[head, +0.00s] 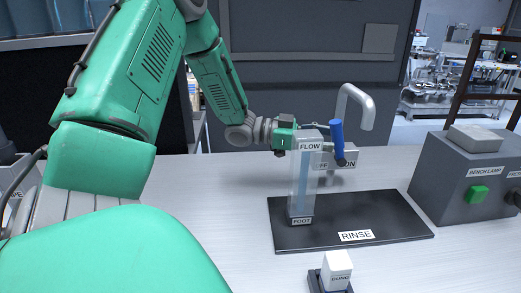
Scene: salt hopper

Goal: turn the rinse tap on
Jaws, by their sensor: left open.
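The rinse tap stands on a black mat (390,215) labelled RINSE. It has a grey curved spout (358,103) and a blue lever (336,138) standing nearly upright. My left gripper (318,131) is open, behind the column's top and just left of the lever. Its fingertips are largely hidden, so I cannot tell whether they touch the lever. My right gripper is out of view.
A grey box (448,180) labelled BENCH LAMP, with a green button (478,194), stands on the right. A small white switch (337,270) is at the front. The pale tabletop (235,215) is clear left of the mat. A dark panel rises behind.

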